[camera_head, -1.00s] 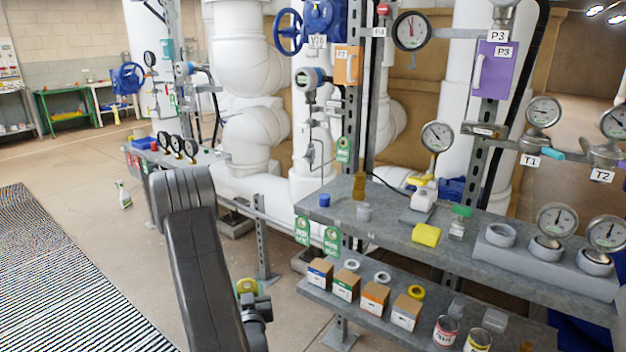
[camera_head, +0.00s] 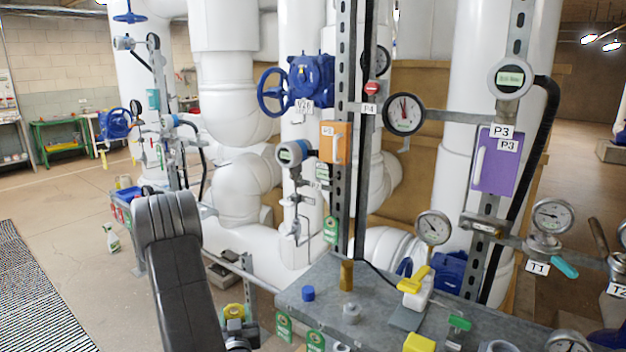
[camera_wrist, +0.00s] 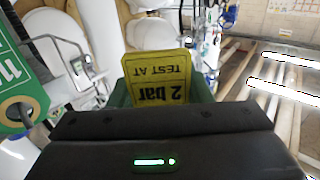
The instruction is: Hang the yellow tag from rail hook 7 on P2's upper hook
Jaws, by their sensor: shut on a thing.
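The yellow tag (camera_wrist: 157,82) shows in the wrist view, with "TEST AT 2 bar" upside down. My gripper (camera_wrist: 163,98) is shut on it; the tag stands out past the green jaws. In the head view, an orange box (camera_head: 335,143) is fixed to an upright slotted post (camera_head: 346,75); its small label starts with P, but the digit is unclear. I cannot make out P2's upper hook. Green tags hang on that post (camera_head: 330,230) and at the bench's front edge (camera_head: 284,326). A green tag with "11" (camera_wrist: 12,85) is close at left in the wrist view.
Open floor lies at left.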

